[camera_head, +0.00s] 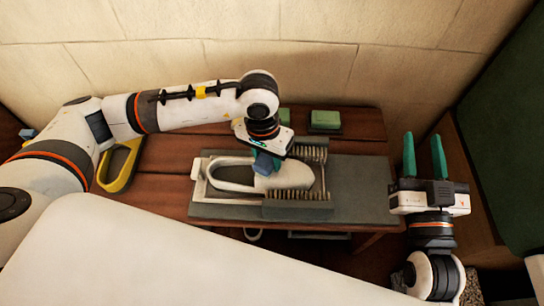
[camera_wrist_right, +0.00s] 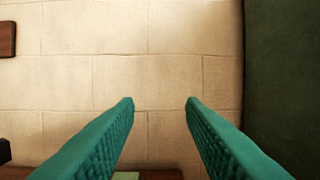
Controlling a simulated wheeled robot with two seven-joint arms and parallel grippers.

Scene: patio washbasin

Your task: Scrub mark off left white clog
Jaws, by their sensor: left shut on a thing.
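A white clog (camera_head: 296,180) lies in a grey brush fixture (camera_head: 228,211), with its open heel end to the left and its closed toe to the right. No mark on the clog can be made out. My right gripper (camera_head: 424,157) is open and empty, right of the table. Its green fingers also show apart in the right wrist view (camera_wrist_right: 160,104).
A reddish wooden table (camera_head: 170,195) carries a grey mat (camera_head: 362,195). A green block (camera_head: 325,119) sits on a dark dish behind the fixture. A yellow looped object (camera_head: 118,168) is at the left. A stone wall (camera_head: 330,70) closes the back; a dark green panel (camera_head: 515,140) stands right.

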